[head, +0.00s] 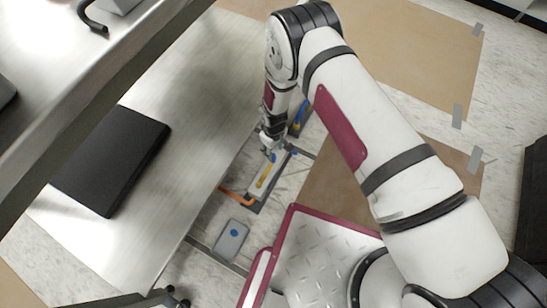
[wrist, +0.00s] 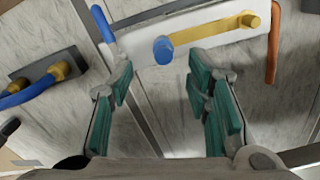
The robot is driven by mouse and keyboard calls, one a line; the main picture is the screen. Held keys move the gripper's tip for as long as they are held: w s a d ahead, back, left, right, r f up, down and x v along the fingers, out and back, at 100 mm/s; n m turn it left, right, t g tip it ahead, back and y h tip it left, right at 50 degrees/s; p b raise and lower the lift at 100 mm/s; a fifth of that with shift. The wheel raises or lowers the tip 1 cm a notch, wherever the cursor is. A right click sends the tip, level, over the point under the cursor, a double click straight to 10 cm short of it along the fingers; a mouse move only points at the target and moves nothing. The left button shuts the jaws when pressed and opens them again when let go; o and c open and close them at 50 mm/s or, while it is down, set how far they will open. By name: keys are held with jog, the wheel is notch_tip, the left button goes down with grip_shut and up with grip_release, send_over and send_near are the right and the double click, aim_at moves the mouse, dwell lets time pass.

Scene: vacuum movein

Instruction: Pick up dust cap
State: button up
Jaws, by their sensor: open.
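In the wrist view a blue round cap (wrist: 163,50), which looks like the dust cap, is at the near edge of a white panel (wrist: 205,33), beside a yellow bar (wrist: 225,28). My gripper (wrist: 160,78) is open and empty, its teal-padded fingers on either side below the cap and apart from it. In the head view my gripper (head: 270,143) is over the far end of the white panel (head: 259,187); a small blue spot (head: 272,157) there seems to be the cap, partly hidden by the gripper.
An orange handle (head: 236,197) is beside the panel. A grey block (head: 232,251) with a blue disc (head: 234,232) lies nearer. A metal bench (head: 205,100) with a black case (head: 110,160) is left. A blue-and-yellow fitting (wrist: 40,85) shows left in the wrist view.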

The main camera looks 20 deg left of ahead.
aim_at(273, 154)
jog(key=shift+s+a+f+b, duration=0.1)
jog(key=shift+f+b, duration=0.7)
jog(key=shift+f, duration=0.65)
jog(key=shift+s+f+b, duration=0.1)
jog(key=shift+f+b, duration=0.65)
jog(key=shift+f, duration=0.65)
jog(key=shift+c, duration=0.4)
jog(key=shift+r, duration=0.1)
jog(key=c, duration=0.8)
